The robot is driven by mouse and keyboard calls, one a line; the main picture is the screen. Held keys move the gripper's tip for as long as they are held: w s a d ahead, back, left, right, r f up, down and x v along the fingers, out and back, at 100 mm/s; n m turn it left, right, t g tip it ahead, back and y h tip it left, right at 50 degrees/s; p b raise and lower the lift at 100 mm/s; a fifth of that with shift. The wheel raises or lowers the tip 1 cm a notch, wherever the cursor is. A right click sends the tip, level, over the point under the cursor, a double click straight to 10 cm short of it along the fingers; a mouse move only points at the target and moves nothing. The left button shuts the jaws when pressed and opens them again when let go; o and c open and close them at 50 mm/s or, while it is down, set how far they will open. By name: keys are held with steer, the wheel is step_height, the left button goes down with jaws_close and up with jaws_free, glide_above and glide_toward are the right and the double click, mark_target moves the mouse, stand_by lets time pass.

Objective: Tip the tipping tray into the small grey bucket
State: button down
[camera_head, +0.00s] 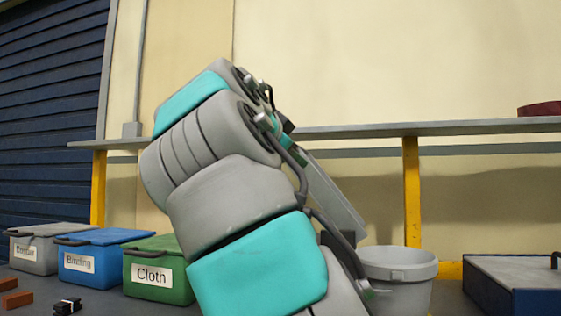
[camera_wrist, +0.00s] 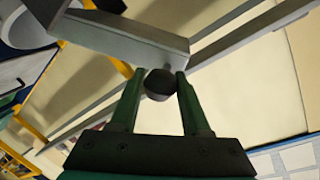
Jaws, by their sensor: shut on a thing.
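The tipping tray (camera_head: 332,196) is a long grey piece, steeply tilted, partly hidden behind my arm in the head view. Its low end points down toward the small grey bucket (camera_head: 398,264). In the wrist view the tray (camera_wrist: 125,36) crosses the upper part. My gripper (camera_wrist: 159,78) is shut on a dark round knob (camera_wrist: 158,85) beside the tray. The bucket stands upright at the lower right of my arm in the head view; its left side is partly hidden. The inside of the tray and of the bucket cannot be seen.
Lidded bins in grey (camera_head: 35,249), blue (camera_head: 97,258) and green (camera_head: 160,270) stand at the left. Brown blocks (camera_head: 15,299) and a small black part (camera_head: 67,306) lie in front. A blue box (camera_head: 515,287) is at the right. A shelf (camera_head: 450,128) runs behind.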

steer(key=shift+s+d+r+m, duration=0.2)
steer(key=shift+d+r+m, duration=0.1)
steer(key=shift+d, duration=0.15)
steer(key=shift+s+d+r+m, duration=0.15)
steer(key=shift+d+r+m, duration=0.1)
steer(key=shift+d, duration=0.2)
steer(key=shift+c, duration=1.9)
jaws_free()
steer(key=shift+d, duration=0.1)
steer(key=v, duration=0.8)
steer(key=shift+d, duration=0.1)
